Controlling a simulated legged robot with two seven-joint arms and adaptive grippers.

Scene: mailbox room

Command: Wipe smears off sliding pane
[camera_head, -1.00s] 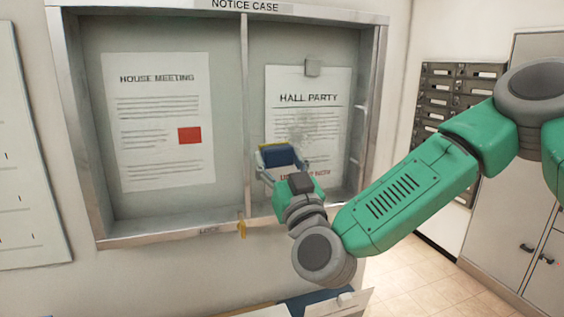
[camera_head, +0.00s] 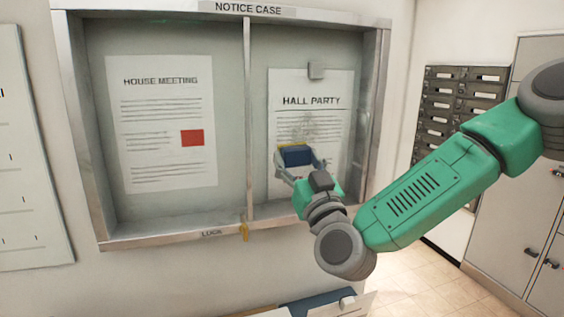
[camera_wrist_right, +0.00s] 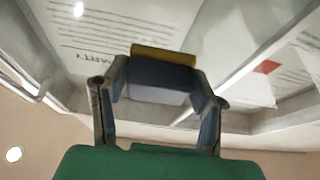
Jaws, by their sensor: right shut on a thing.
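The notice case (camera_head: 247,120) hangs on the wall with two panes. Grey smears (camera_head: 306,126) show over the "HALL PARTY" sheet (camera_head: 283,95) behind the right pane. My right gripper (camera_head: 299,163) is shut on a dark blue block with a yellow layer, the wiping pad (camera_head: 296,156). It is at the right pane, just below the smears; whether the pad touches the glass I cannot tell. In the right wrist view the pad (camera_wrist_right: 160,78) sits between the two fingers (camera_wrist_right: 158,100), yellow side away from me. My left gripper is not in view.
Metal mailboxes (camera_head: 455,110) stand right. A blue item and papers (camera_head: 318,303) lie below the case.

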